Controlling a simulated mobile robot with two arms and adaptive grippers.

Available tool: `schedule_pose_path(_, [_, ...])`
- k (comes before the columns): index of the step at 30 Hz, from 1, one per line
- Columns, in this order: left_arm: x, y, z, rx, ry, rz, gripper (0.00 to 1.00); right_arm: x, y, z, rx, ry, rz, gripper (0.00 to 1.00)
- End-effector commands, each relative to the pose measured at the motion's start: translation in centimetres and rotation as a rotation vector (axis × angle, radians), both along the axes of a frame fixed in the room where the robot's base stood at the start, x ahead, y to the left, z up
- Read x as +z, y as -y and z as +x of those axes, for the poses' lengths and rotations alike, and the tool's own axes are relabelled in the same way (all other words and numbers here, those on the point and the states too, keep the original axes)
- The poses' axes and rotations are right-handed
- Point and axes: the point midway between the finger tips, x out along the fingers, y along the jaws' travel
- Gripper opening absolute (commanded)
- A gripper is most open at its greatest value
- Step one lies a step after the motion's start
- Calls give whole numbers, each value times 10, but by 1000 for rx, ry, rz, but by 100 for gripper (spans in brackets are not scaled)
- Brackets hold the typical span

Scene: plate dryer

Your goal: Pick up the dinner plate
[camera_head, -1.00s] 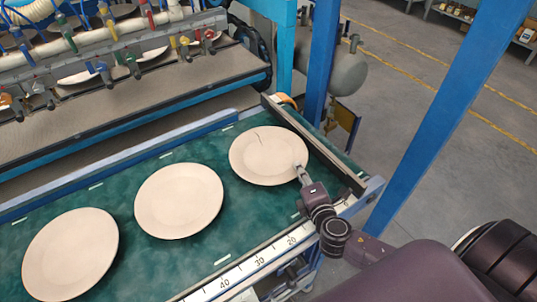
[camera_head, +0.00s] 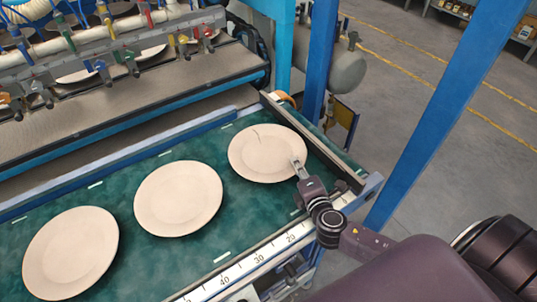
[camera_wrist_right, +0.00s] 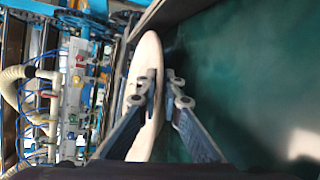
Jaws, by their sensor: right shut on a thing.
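Three pale dinner plates lie in a row on the green conveyor belt (camera_head: 195,247) in the head view. The right-hand plate (camera_head: 262,150) has a dark crack-like line near its far edge. My right gripper (camera_head: 298,166) is at this plate's near right rim. In the right wrist view the plate (camera_wrist_right: 148,75) shows edge-on. My right gripper (camera_wrist_right: 163,86) has one finger on each side of its rim there and is shut on it. The middle plate (camera_head: 178,198) and the left plate (camera_head: 70,252) are untouched. My left gripper is not in view.
A blue post (camera_head: 450,110) stands right of the belt. A metal rail with a number scale (camera_head: 240,272) runs along the near edge. A machine with hoses and coloured fittings (camera_head: 110,50) stands behind the belt.

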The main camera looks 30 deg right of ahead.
Motion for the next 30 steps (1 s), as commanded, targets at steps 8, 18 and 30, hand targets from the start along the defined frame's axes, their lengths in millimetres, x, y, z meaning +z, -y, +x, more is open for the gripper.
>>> schedule_pose_path(8, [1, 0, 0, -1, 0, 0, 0, 5, 0, 1, 0, 4, 1, 0])
schedule_pose_path(18, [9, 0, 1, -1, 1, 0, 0, 48, 0, 1, 1, 9, 1, 0])
schedule_pose_path(30, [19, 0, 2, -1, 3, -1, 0, 140, 0, 2, 2, 13, -1, 0])
